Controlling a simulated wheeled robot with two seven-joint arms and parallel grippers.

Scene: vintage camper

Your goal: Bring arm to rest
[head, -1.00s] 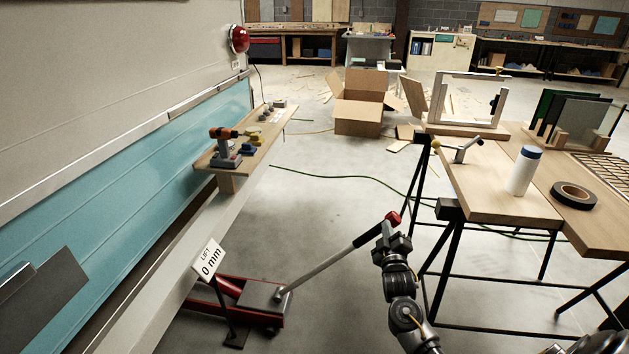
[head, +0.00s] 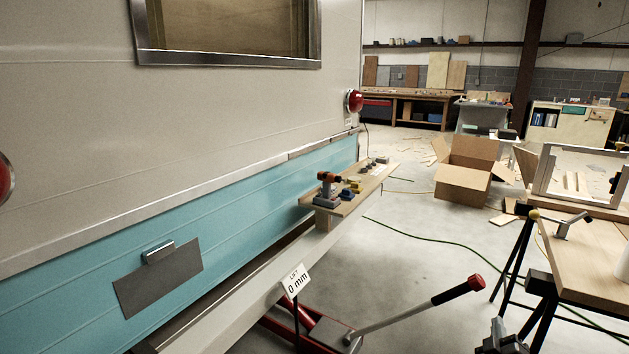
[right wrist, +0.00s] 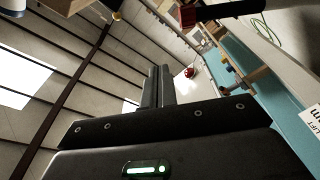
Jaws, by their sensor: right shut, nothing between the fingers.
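My right gripper (head: 492,335) shows at the bottom right edge of the head view, cut off by the frame. In the right wrist view its two dark fingers (right wrist: 160,88) lie together, with nothing between them. The floor jack's handle (head: 415,309) slants up to the right and ends in a red grip (head: 476,282) above the gripper, apart from it in the picture. My left gripper is not in view.
A sign reading "LIFT 0 mm" (head: 295,282) stands by the red jack (head: 315,330). The camper's wall (head: 240,200) fills the left, with a drill (head: 328,188) on a plank at its rear. A workbench (head: 590,262) stands right. Floor between is mostly clear.

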